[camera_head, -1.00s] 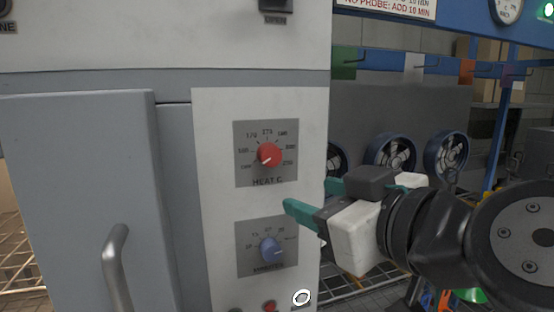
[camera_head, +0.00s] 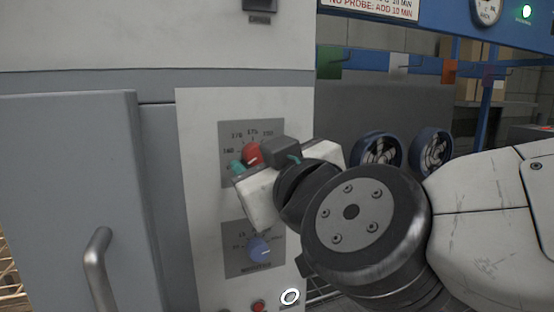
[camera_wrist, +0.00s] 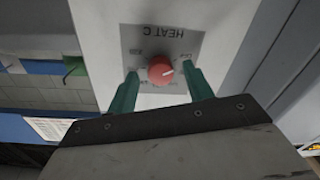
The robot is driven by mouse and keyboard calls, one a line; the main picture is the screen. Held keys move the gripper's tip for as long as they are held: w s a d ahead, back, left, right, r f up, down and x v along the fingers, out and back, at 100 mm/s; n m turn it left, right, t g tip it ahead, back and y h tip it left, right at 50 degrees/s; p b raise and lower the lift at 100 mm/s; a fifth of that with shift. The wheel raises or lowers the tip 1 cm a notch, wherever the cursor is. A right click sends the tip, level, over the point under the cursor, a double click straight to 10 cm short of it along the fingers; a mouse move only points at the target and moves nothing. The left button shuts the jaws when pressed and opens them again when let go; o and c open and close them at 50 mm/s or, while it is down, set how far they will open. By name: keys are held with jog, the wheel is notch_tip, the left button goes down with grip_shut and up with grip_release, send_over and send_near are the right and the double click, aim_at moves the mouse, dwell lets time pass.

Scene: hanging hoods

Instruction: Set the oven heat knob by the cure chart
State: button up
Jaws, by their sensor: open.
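The red heat knob (camera_head: 253,154) sits on a grey dial plate on the oven's white panel, partly hidden by my gripper in the head view. In the wrist view the red knob (camera_wrist: 161,70) lies between my fingertips, with the label HEAT C upside down beyond it. My gripper (camera_wrist: 160,90) is open, one green finger on each side of the knob, with a gap visible on both sides. In the head view my gripper (camera_head: 262,164) is at the heat dial. No cure chart is readable; a sign (camera_head: 372,8) at the top is cut off.
A blue minutes knob (camera_head: 259,249) is below the heat dial, with a red button (camera_head: 258,306) under it. The oven door handle (camera_head: 97,268) sticks out at left. Blue round fans (camera_head: 433,150) and a blue rail with coloured tags (camera_head: 399,63) stand at right.

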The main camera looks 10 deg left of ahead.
jog(key=shift+w+a, duration=0.15)
jog(key=shift+w, duration=0.05)
jog(key=shift+c, duration=0.2)
jog(key=c, duration=0.9)
